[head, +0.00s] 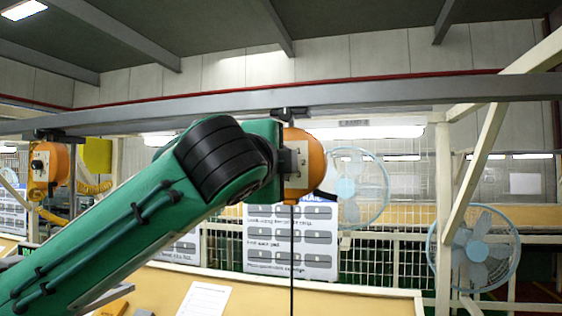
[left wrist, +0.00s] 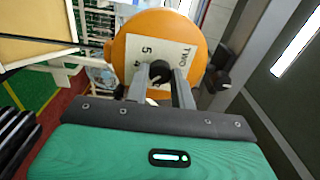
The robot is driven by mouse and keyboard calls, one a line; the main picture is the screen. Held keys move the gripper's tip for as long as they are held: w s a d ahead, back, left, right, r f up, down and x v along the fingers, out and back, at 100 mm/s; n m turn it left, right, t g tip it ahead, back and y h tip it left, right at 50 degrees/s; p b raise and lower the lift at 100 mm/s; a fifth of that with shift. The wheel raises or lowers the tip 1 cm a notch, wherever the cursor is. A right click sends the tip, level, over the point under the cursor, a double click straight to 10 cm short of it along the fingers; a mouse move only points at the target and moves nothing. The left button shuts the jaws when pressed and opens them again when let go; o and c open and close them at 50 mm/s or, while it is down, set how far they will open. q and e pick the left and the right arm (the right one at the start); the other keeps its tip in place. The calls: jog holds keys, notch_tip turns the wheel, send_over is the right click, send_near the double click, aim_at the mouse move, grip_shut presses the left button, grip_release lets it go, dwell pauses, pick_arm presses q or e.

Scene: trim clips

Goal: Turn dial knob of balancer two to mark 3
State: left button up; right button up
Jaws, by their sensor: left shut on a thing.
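Balancer two, an orange round housing, hangs from the rail in the head view (head: 312,166) and fills the upper middle of the left wrist view (left wrist: 196,48). Its pale plate (left wrist: 146,48) reads "TWO", with the marks 5 and 4 visible; the other marks are hidden by the fingers and knob. The black dial knob (left wrist: 160,72) is at the plate's middle. My left gripper (left wrist: 160,82) is shut on the knob, its fingers on either side. In the head view my green left arm hides the knob, and the gripper (head: 291,160) meets the housing's left side. My right gripper is not in view.
Another orange balancer (head: 42,168) hangs at the far left. A grey overhead rail (head: 400,96) runs across. A dark cable hangs below balancer two. Fans (head: 474,250), mesh fencing and a label board (head: 291,262) stand behind. A beige bench (head: 250,298) with a paper lies below.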

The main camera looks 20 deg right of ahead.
pick_arm(q)
jog(key=shift+f, duration=0.1)
dwell(0.3)
jog(key=o, duration=1)
jog(key=shift+s, duration=0.1)
jog(key=b+v, duration=0.6)
jog(key=v, duration=0.7)
jog(key=shift+s+a+b, duration=0.2)
jog(key=shift+a+b, duration=0.1)
jog(key=shift+b, duration=0.05)
jog(key=shift+w, duration=0.1)
